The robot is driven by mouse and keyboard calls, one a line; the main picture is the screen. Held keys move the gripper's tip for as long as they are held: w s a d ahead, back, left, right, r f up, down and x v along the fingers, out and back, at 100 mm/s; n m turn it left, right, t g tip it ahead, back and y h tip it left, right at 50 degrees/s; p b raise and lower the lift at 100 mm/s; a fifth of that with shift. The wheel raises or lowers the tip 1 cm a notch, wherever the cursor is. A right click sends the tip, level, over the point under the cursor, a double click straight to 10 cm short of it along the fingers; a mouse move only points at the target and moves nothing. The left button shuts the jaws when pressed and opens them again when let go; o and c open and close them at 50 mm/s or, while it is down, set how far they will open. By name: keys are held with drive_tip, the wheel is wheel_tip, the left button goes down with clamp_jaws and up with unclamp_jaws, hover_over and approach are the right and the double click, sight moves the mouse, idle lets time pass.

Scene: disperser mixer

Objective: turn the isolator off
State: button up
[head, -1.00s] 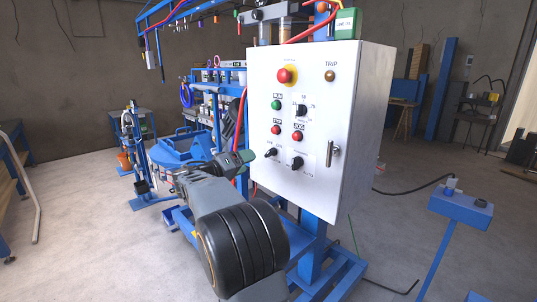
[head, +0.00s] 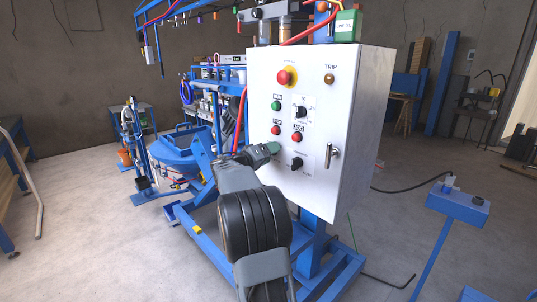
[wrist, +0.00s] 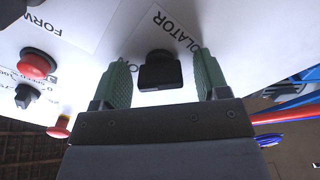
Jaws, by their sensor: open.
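The isolator is a black rotary knob (wrist: 160,72) on the white front of the control panel (head: 325,185). In the wrist view it sits between the two green fingers of my gripper (wrist: 163,62), with a gap on each side. Its label, partly cut off, reads "OLATOR" beside it. In the head view my gripper (head: 271,149) is at the panel's lower left and hides the knob. The gripper is open. I cannot tell which position the knob points to.
A red emergency stop (head: 284,77), a green button (head: 276,105), red buttons and a black selector (head: 297,163) share the panel. The panel's door handle (head: 331,155) is at the right. A blue pedestal box (head: 457,205) stands to the right.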

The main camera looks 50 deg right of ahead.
drive_tip(key=c, duration=0.9)
drive_tip(key=shift+f+n+b, duration=0.1)
drive_tip(key=shift+n+b, duration=0.75)
drive_tip(key=shift+n, duration=0.55)
drive_tip(key=n, duration=0.4)
drive_tip(key=shift+n+b, duration=0.3)
drive_tip(key=shift+b, duration=0.05)
drive_tip(key=n+p, duration=0.1)
drive_tip(key=n, duration=0.3)
drive_tip(key=shift+r, duration=0.2)
drive_tip(key=shift+n+p, duration=0.85)
drive_tip(key=shift+n, duration=1.45)
drive_tip(key=shift+f, duration=0.1)
